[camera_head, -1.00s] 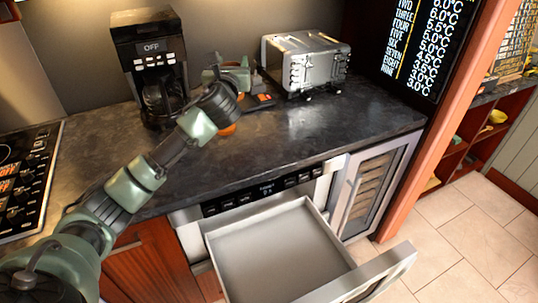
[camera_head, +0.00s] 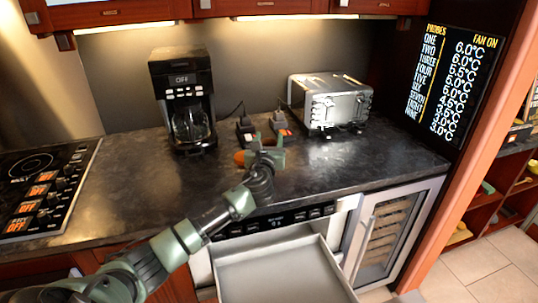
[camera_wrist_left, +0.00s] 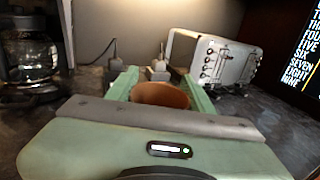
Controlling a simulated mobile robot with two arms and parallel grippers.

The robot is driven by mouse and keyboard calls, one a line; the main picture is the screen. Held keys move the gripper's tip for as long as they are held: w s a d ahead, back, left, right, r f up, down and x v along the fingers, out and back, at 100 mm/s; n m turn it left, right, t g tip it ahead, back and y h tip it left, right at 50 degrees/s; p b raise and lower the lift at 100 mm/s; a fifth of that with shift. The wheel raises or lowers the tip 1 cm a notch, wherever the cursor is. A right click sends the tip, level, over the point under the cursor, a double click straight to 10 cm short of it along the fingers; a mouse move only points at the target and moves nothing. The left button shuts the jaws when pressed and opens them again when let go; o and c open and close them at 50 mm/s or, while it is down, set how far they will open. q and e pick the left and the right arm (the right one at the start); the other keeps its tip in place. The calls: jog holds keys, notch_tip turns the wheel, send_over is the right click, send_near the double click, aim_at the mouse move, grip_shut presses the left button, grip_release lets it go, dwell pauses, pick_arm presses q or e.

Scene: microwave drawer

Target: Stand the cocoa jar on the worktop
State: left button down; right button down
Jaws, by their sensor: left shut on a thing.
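My left gripper (camera_head: 264,150) is over the worktop (camera_head: 330,165), toward its front edge and above the open drawer. It is shut on a rounded orange-brown thing, which I take to be the cocoa jar (camera_head: 239,158). In the left wrist view, the jar (camera_wrist_left: 160,95) shows as a brown round shape between the two green fingers (camera_wrist_left: 160,88). The gripper body hides its lower part, so I cannot tell whether it touches the worktop. My right gripper is not in view.
A coffee maker (camera_head: 183,105) stands at the back left, a toaster (camera_head: 333,103) at the back right. Two small dark devices (camera_head: 245,132) (camera_head: 280,123) sit behind my gripper. The open drawer (camera_head: 280,270) looks empty. A hob (camera_head: 45,185) is at far left.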

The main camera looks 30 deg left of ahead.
pick_arm(q)
jog(key=shift+a+f+b, duration=0.1)
jog(key=shift+f+b, duration=0.2)
jog(key=shift+f, duration=2.25)
jog(key=c, duration=0.6)
grip_release()
jog(key=v, duration=1.2)
jog(key=shift+b, duration=0.3)
